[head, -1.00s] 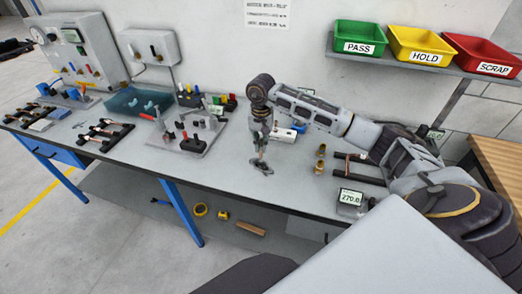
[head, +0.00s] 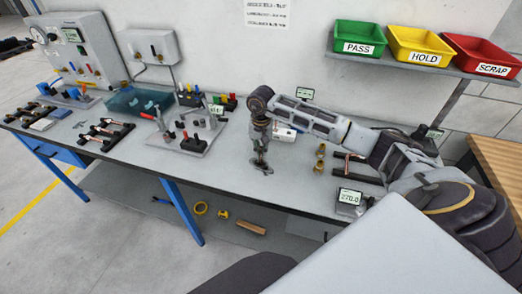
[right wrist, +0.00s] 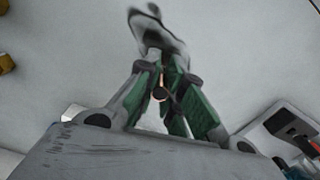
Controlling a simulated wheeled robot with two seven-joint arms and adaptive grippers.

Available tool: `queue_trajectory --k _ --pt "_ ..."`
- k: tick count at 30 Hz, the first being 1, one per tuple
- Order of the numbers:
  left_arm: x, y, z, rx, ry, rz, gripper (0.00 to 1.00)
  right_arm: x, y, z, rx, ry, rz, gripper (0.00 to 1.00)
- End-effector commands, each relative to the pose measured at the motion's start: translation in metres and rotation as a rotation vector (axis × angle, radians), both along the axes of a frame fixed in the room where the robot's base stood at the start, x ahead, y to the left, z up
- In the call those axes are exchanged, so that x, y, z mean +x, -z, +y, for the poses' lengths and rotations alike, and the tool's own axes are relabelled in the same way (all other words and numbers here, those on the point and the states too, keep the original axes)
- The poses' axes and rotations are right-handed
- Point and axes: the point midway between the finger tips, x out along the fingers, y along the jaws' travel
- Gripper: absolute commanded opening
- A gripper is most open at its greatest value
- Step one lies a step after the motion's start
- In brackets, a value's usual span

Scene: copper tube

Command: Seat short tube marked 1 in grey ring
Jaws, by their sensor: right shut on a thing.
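My right gripper (head: 262,168) points down low over the clear front middle of the bench. In the right wrist view its green-padded fingers (right wrist: 163,92) are closed around a slim copper-coloured piece with a dark round end, which looks like the short tube (right wrist: 159,83). Its mark cannot be read. A blurred grey and dark shape (right wrist: 152,32) shows beyond the fingertips; I cannot tell what it is. I cannot make out the grey ring for sure. My left gripper is not in view.
A grey fixture plate with upright posts (head: 187,140) stands left of the gripper. A rack of dark-ended tubes (head: 105,132) lies further left. Brass fittings (head: 319,160) and a display reading 270.0 (head: 349,197) are to the right. Bare bench lies between.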

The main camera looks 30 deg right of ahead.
Motion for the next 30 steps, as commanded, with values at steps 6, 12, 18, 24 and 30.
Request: queue_trajectory --k 6,12,18,24,30 --pt "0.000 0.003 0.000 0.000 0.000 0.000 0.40 0.000 0.003 0.000 0.000 0.000 0.000 0.15" --pt "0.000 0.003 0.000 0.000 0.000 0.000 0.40 0.000 0.003 0.000 0.000 0.000 0.000 0.31" --pt "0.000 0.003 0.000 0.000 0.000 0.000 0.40 0.000 0.003 0.000 0.000 0.000 0.000 0.31" --pt "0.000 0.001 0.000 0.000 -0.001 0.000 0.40 0.000 0.001 0.000 0.000 0.000 0.000 0.31" --pt "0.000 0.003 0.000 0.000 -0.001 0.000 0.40 0.001 -0.010 0.000 0.000 0.001 -0.003 0.31"
